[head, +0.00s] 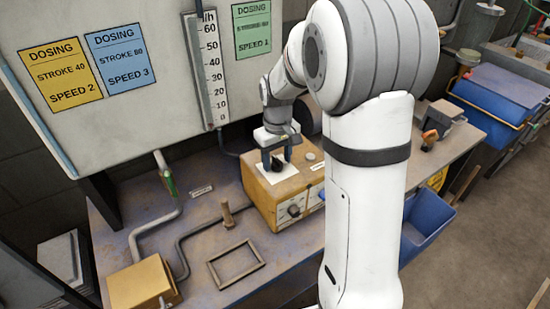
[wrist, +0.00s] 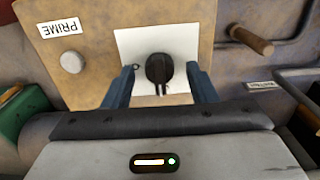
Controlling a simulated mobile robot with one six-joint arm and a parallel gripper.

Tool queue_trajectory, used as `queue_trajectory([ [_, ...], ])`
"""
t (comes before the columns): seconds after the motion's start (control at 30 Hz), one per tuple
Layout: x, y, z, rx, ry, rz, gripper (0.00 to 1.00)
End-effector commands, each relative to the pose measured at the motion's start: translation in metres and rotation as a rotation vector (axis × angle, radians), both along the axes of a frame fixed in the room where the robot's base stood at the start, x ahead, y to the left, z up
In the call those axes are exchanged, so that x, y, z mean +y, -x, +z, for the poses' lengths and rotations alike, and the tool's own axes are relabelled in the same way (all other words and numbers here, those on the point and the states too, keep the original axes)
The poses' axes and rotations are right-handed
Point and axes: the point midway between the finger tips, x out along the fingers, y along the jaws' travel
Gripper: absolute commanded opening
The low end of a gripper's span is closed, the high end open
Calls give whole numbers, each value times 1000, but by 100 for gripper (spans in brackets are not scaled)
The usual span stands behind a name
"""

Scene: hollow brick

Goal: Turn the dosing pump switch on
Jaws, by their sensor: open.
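The dosing pump is a yellow box (head: 262,212) on the bench; its tan top face (wrist: 105,35) fills much of the wrist view. A black rotary switch (head: 277,164) sits on a white plate on that face. In the wrist view the switch (wrist: 158,68) lies between my two blue fingers. My gripper (head: 276,156) is open, pointing down over the plate, with a finger on either side of the switch. In the wrist view both fingers of my gripper (wrist: 160,70) look apart from the switch. The plate's printed marks are mostly hidden.
A round button (wrist: 72,62) sits beside a PRIME label (wrist: 62,29). Dials (head: 294,210) are on the pump's front. A wooden peg (head: 228,214), pipes and an empty frame (head: 236,264) lie left. A gauge (head: 207,70) and dosing cards hang behind. A blue bin (head: 425,235) is right.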

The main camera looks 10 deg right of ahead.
Motion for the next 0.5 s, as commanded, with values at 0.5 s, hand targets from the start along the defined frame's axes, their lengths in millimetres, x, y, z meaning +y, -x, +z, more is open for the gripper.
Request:
queue_trajectory([
  [0.5,0,0,-6,0,0,-1,38],
])
